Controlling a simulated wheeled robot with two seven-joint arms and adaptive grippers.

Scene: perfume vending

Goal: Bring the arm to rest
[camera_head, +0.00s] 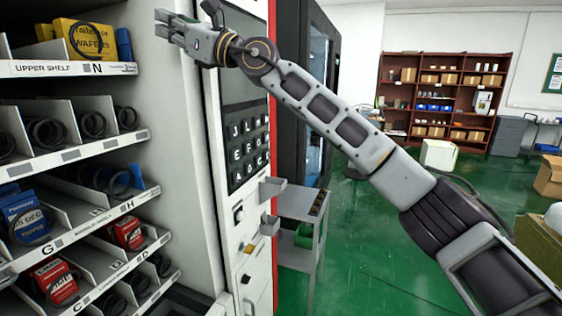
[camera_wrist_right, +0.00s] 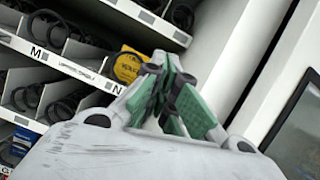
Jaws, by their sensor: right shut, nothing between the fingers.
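My right arm (camera_head: 345,125) reaches across the head view from the lower right to the upper left. My right gripper (camera_head: 172,28) is at its end, in front of the vending machine's white side panel, right of the upper shelf. In the right wrist view the gripper (camera_wrist_right: 168,75) has its green-padded fingers together with nothing between them. A yellow wafers box (camera_head: 88,40) stands on the upper shelf beyond the fingers; it also shows in the right wrist view (camera_wrist_right: 127,66). My left gripper is not in view.
The vending machine shelves (camera_head: 75,155) at left hold black coils and several boxes. A keypad (camera_head: 249,148) is on the white-and-red front panel. A grey stand (camera_head: 300,205) is below the arm. Green floor (camera_head: 390,235) lies open toward a brown bookshelf (camera_head: 440,97) at the back.

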